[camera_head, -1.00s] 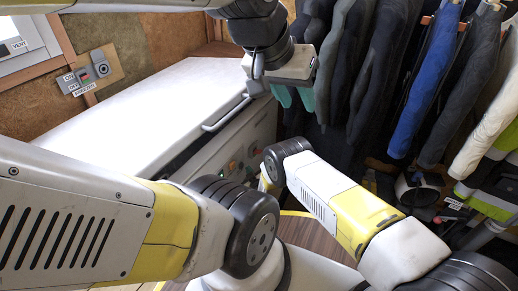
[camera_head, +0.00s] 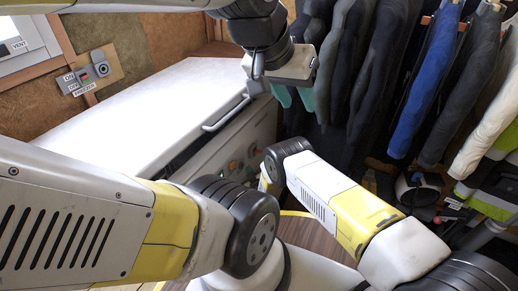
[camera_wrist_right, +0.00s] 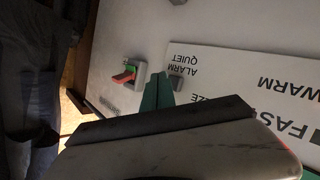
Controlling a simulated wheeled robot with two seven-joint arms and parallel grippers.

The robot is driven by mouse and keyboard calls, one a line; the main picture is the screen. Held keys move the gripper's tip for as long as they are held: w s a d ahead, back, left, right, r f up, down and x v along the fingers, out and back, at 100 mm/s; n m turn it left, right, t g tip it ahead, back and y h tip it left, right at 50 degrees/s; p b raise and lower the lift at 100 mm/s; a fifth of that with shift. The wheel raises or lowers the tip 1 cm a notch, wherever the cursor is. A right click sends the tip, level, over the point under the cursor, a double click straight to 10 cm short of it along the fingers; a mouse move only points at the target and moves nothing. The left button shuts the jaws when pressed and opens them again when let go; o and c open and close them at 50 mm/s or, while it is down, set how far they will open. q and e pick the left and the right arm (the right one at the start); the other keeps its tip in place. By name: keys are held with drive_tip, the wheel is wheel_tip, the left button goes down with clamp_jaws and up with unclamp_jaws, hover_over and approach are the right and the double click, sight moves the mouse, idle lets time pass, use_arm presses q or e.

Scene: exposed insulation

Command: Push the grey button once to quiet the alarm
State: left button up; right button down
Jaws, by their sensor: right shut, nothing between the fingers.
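The grey button (camera_wrist_right: 176,83) shows in the right wrist view as a small grey square beside the printed words ALARM QUIET, on the freezer's front panel. My right gripper (camera_wrist_right: 160,82) has its green fingers together with nothing between them. In that view its tips lie just left of the button; I cannot tell whether they touch the panel. In the head view the right gripper is hidden behind my arm. My left gripper (camera_head: 294,98) hangs open and empty beyond the freezer handle, its green fingers apart.
A red and green switch (camera_wrist_right: 124,76) sits left of the button. The freezer (camera_head: 140,105) has a white lid and a handle (camera_head: 226,114). Dark and blue clothes (camera_head: 420,95) hang on the right. A wall switch box (camera_head: 75,82) is at the upper left.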

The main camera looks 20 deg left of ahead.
drive_tip(key=shift+a, duration=0.15)
idle(0.4)
drive_tip(key=shift+a, duration=0.25)
drive_tip(key=shift+a, duration=0.65)
idle(0.7)
idle(0.3)
drive_tip(key=shift+d, duration=1.05)
drive_tip(key=shift+d, duration=0.1)
drive_tip(key=shift+s+d, duration=0.2)
drive_tip(key=shift+d, duration=2.2)
